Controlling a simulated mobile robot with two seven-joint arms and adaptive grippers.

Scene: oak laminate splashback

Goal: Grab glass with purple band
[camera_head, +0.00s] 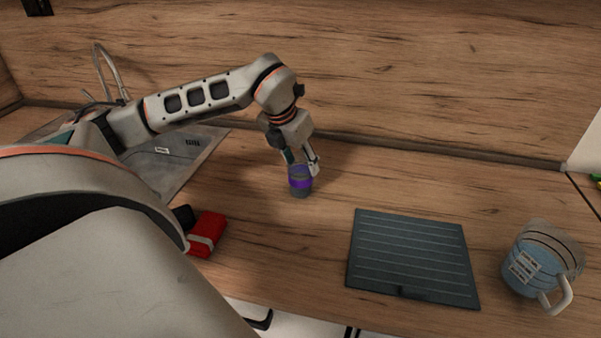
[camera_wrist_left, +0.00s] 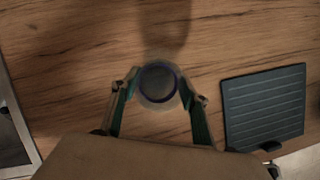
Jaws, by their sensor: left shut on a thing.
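The glass with the purple band (camera_head: 300,183) stands upright on the wooden counter, left of the dark ribbed mat. In the head view my left gripper (camera_head: 302,167) reaches down to it from above, with its fingers at the glass's upper part. In the left wrist view the round rim of the glass (camera_wrist_left: 158,83) sits between the two fingertips of my left gripper (camera_wrist_left: 159,88), which is shut on it. I cannot tell whether the glass is lifted off the counter. My right gripper is not in view.
A dark ribbed mat (camera_head: 412,256) lies right of the glass. A measuring jug with blue contents (camera_head: 536,266) stands at the far right. A red object (camera_head: 207,234) lies at the left by my arm. Bare counter surrounds the glass.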

